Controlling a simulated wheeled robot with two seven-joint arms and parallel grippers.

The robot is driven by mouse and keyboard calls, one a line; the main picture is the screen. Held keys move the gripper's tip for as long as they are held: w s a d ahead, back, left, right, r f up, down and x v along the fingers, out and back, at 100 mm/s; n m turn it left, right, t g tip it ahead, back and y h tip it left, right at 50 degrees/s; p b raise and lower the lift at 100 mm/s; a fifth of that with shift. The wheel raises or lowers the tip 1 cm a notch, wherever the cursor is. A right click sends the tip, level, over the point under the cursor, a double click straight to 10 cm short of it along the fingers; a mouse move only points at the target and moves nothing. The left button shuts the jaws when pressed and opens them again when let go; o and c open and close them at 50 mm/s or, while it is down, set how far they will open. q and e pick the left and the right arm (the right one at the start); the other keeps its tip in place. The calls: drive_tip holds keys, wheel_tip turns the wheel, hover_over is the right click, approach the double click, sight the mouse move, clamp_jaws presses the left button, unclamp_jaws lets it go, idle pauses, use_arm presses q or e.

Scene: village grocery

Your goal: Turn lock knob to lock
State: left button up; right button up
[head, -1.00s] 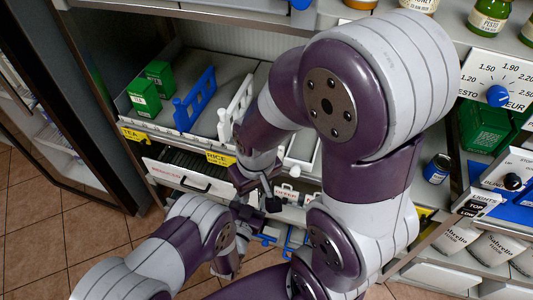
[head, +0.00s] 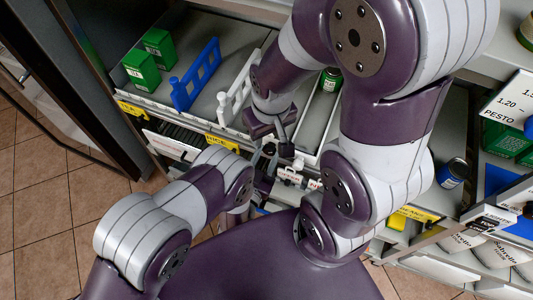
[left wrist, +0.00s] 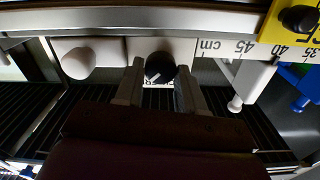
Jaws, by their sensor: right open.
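The lock knob (left wrist: 159,68) is black with a white line. In the left wrist view it sits on a pale rail under the shelf, its line slanting. My left gripper (left wrist: 160,74) has one finger on each side of the knob, with the tips close against it; it looks shut on the knob. In the head view my left gripper (head: 262,172) is small and dark, at the shelf front, and the knob cannot be made out. My right gripper (head: 272,150) is open and empty, just above the left one, fingers pointing down.
A white round knob (left wrist: 78,63) is left of the lock knob. A ruler strip (left wrist: 235,48) and another black knob (left wrist: 298,18) are to its right. Green boxes (head: 141,68) and blue (head: 197,75) and white dividers (head: 236,90) stand on the shelf. Open floor (head: 60,215) is at left.

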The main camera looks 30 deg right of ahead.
use_arm(q)
drive_tip(key=c, duration=0.4)
drive_tip(key=shift+c, duration=0.2)
drive_tip(key=n+b, duration=0.1)
drive_tip(key=n, duration=0.2)
drive_tip(key=shift+n, duration=0.4)
drive_tip(key=n+b, duration=0.1)
drive_tip(key=n, duration=0.2)
drive_tip(key=shift+n, duration=0.3)
drive_tip(key=n+b, duration=0.1)
drive_tip(key=n, duration=0.4)
drive_tip(key=shift+w, duration=0.1)
drive_tip(key=shift+a+f+n+b, duration=0.1)
drive_tip(key=shift+n+b, duration=0.65)
drive_tip(key=shift+n, duration=1.95)
